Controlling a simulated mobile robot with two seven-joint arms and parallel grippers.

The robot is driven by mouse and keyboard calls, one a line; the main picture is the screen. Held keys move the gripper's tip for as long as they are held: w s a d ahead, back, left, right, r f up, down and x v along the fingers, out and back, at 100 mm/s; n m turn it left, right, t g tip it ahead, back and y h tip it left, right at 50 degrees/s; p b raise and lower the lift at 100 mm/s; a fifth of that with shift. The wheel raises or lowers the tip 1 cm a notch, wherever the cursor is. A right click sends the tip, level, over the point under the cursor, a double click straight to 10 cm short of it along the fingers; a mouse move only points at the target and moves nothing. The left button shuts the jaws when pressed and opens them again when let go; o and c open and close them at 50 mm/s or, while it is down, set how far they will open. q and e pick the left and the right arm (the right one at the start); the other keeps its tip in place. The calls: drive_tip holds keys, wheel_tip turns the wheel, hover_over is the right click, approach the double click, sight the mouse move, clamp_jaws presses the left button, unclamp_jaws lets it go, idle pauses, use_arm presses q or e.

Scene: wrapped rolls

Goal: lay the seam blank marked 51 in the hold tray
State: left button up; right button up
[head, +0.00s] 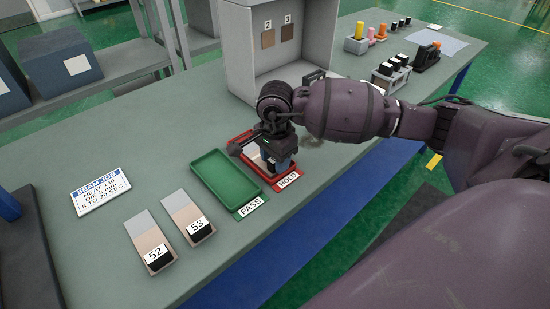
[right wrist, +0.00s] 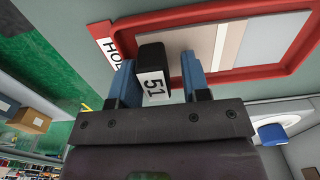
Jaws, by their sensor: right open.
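The seam blank marked 51 (right wrist: 152,88) has a black labelled end, a beige part and a grey part. In the right wrist view it lies within the red rim of the hold tray (right wrist: 245,75). In the head view my right gripper (head: 274,168) is over the red hold tray (head: 281,186) and hides most of the blank there. My left gripper is not in view.
The green pass tray (head: 222,176) is empty, just left of the hold tray. Blanks 52 (head: 148,240) and 53 (head: 187,217) lie on the bench in front. A seam job card (head: 100,191) lies at left. A grey cabinet (head: 243,50) stands behind the trays.

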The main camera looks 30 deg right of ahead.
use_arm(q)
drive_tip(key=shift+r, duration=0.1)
use_arm(e)
drive_tip(key=shift+s+f, duration=0.2)
drive_tip(key=shift+s, duration=0.05)
wheel_tip(320, 180, up, 4)
drive_tip(key=shift+d+r, duration=0.1)
drive_tip(key=shift+r, duration=0.15)
drive_tip(key=r, duration=0.5)
drive_tip(key=shift+w+r+p, duration=0.2)
drive_tip(key=shift+p, duration=0.2)
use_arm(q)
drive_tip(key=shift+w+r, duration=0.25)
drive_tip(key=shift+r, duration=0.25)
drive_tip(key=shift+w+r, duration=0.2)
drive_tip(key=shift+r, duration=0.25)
use_arm(e)
drive_tip(key=shift+r, duration=0.65)
